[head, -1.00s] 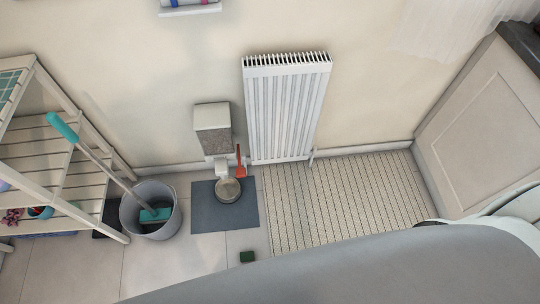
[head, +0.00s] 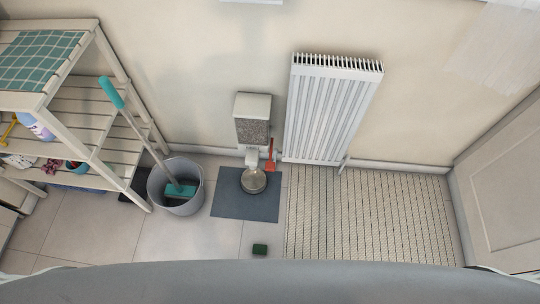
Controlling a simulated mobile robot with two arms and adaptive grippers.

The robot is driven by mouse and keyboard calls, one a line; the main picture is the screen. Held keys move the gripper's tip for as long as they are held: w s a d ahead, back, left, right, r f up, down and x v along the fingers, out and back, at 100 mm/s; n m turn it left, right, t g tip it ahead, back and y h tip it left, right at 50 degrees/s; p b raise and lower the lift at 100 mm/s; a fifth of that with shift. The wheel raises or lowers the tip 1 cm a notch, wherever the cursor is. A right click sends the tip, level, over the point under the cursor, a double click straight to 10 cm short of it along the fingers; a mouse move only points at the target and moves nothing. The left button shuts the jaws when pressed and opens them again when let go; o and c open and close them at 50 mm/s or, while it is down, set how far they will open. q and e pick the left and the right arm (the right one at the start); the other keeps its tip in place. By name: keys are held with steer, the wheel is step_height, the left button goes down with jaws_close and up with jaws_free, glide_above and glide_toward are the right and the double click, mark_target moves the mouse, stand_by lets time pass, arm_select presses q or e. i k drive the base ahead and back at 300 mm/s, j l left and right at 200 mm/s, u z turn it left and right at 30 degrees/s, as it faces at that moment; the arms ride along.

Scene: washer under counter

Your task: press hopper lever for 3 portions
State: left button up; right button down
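The hopper (head: 253,118) is a white wall-mounted box with a speckled grey front window, left of the radiator. Its pale spout (head: 252,157) points down over a round metal bowl (head: 253,181). A red-orange lever (head: 271,155) stands at the spout's right side. The bowl sits on a dark grey mat (head: 232,207) on the floor. What the bowl holds is too small to tell. Neither of my grippers is in view.
A white radiator (head: 331,109) stands right of the hopper. A grey bucket (head: 163,200) with a teal-handled mop (head: 133,122) and a slatted shelf (head: 98,96) are at left.

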mark_target(270, 166)
steer(key=k, duration=0.65)
steer(key=u, duration=1.6)
steer(key=l, duration=1.6)
steer(key=i+l, duration=0.1)
steer(key=l, duration=1.5)
